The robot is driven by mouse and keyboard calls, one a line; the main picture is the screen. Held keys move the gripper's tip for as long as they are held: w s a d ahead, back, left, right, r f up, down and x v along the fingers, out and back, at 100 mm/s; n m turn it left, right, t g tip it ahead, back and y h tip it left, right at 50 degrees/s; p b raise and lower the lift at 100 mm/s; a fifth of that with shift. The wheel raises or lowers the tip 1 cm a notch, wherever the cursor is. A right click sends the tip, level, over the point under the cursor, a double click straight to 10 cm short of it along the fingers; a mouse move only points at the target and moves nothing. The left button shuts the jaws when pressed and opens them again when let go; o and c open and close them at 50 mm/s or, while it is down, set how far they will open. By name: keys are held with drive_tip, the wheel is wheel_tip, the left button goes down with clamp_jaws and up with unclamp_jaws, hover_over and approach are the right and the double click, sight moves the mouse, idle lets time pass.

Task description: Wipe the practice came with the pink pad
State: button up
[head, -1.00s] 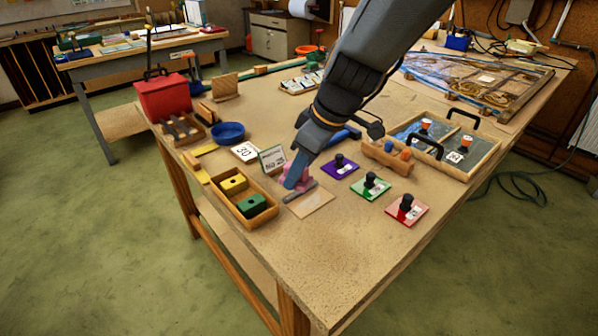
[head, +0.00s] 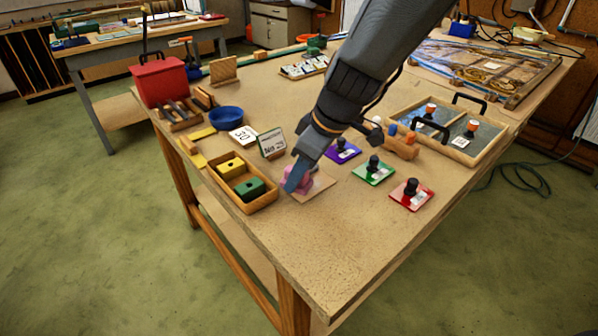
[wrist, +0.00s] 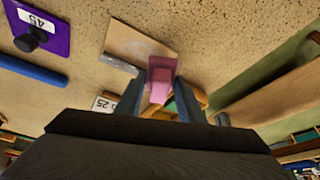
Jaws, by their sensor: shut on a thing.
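My gripper (head: 293,186) is shut on the pink pad (head: 305,176), low over the near part of the table. In the wrist view the pad (wrist: 162,76) sits between both fingers (wrist: 160,92). The practice came, a grey strip (wrist: 119,65), lies along the edge of a tan board (wrist: 137,40), and the pad is at the strip's right end in that view. I cannot tell whether the pad presses on it. In the head view the board (head: 324,186) shows beside my gripper, which hides most of the came.
A wooden tray (head: 247,207) with yellow and green blocks stands close left of my gripper. A label card (head: 271,143) stands behind. Purple (head: 342,151), green (head: 373,172) and red (head: 411,195) plates with black knobs lie to the right. The table's front is clear.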

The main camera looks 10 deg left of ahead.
drive_tip(key=shift+f+b, duration=0.45)
drive_tip(key=shift+b, duration=0.05)
idle(0.4)
drive_tip(key=shift+w, duration=0.1)
drive_tip(key=shift+w+d+r+b, duration=0.1)
drive_tip(key=shift+w+d+b, duration=0.8)
drive_tip(key=shift+w+d, duration=0.6)
drive_tip(key=shift+w+d+b, duration=0.55)
drive_tip(key=shift+w+d, duration=0.05)
drive_tip(key=shift+w, duration=0.2)
drive_tip(key=shift+w+d+b, duration=0.55)
drive_tip(key=shift+w+d, duration=0.05)
drive_tip(key=shift+w, duration=0.2)
drive_tip(key=shift+s, duration=0.1)
drive_tip(key=shift+s+a, duration=1.35)
drive_tip(key=shift+s, duration=0.25)
drive_tip(key=shift+s+a, duration=1.3)
drive_tip(key=shift+s, duration=0.3)
